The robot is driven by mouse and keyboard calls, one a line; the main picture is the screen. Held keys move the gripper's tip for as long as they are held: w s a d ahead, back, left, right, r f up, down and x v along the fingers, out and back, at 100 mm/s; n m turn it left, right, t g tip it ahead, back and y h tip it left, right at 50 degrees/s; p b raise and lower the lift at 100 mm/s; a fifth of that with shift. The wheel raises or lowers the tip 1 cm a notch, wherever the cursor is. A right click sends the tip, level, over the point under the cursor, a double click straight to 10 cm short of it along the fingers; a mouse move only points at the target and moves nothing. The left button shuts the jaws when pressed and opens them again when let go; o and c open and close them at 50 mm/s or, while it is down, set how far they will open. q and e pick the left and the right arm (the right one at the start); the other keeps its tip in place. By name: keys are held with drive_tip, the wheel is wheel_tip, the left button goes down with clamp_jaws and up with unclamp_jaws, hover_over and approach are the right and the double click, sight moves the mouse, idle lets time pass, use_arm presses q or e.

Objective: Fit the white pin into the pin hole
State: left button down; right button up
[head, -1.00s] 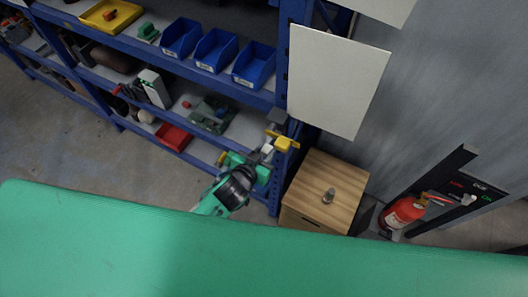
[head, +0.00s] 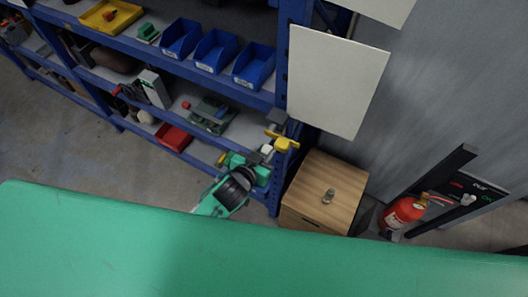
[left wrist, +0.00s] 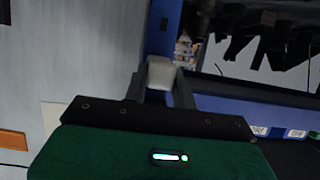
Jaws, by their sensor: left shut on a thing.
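My left gripper (head: 266,151) is beyond the green surface, in front of the shelf's right post. It is shut on a small pale block that I take to be the white pin (head: 267,149). In the left wrist view the pale grey-white pin (left wrist: 162,72) sits between the dark fingers. A yellow part (head: 284,143) with a dark grey piece above it is close beside the pin, near the post; I cannot tell whether they touch. The pin hole cannot be made out. My right gripper is not in view.
A blue shelf (head: 240,93) holds blue bins (head: 215,50) and a red tray (head: 172,138). A fire extinguisher (head: 402,214) is farther right. The green surface (head: 250,260) is bare.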

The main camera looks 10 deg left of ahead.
sight(268, 147)
use_arm(q)
drive_tip(key=shift+w+d, duration=0.25)
drive_tip(key=shift+w, duration=0.4)
drive_tip(key=shift+w+d, duration=0.2)
drive_tip(key=shift+w, duration=0.45)
drive_tip(key=shift+w+d, duration=0.25)
drive_tip(key=shift+w, duration=0.4)
drive_tip(key=c, duration=1.1)
unclamp_jaws()
drive_tip(key=shift+o, duration=0.2)
drive_tip(key=shift+s+a+r+b, duration=0.15)
drive_tip(key=shift+s+b, duration=0.15)
drive_tip(key=shift+s, duration=0.15)
drive_tip(key=b+v, duration=0.4)
drive_tip(key=v, duration=0.8)
drive_tip(key=shift+s+a+r, duration=0.15)
drive_tip(key=shift+s+r, duration=0.1)
drive_tip(key=shift+s, duration=0.05)
